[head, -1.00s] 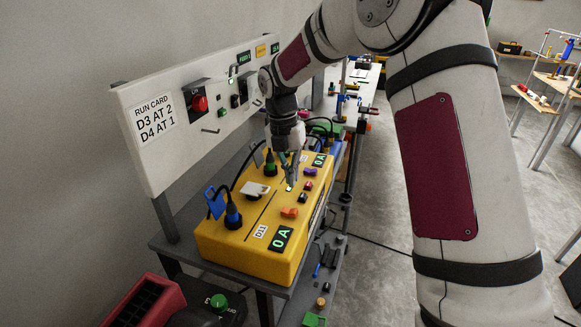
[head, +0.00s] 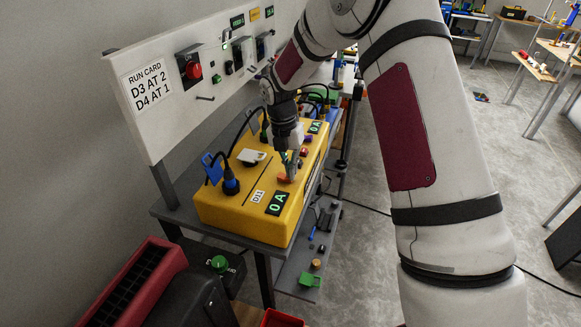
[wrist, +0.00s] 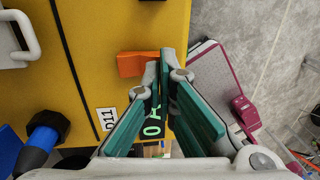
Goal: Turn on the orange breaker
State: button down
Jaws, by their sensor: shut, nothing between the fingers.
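The orange breaker (head: 284,178) is a small rocker on top of the yellow box (head: 222,210), partly covered by my gripper in the head view. In the wrist view the orange breaker (wrist: 130,65) shows as a short orange block. My gripper (wrist: 160,62) is shut and empty, its fingertips at the breaker's right end. I cannot tell whether they touch it. In the head view my gripper (head: 291,176) points down at the breaker. A D11 label (head: 257,196) and a dark display reading 0 A (head: 277,203) lie nearby on the box.
A blue plug (head: 230,182) with a cable and a white handle (head: 251,157) stand on the box. Behind rises a white panel with a red button (head: 193,70) and a run card (head: 147,83). A red bin (head: 140,285) is at lower left.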

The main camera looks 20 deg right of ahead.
jog(key=shift+s+d+f, duration=0.1)
jog(key=shift+d+f, duration=0.1)
jog(key=shift+f, duration=0.2)
jog(key=shift+a, duration=0.15)
jog(key=shift+w+a+r+b, duration=0.25)
jog(key=shift+w+a+b, duration=0.2)
jog(key=shift+a, duration=0.05)
jog(key=shift+r, duration=0.1)
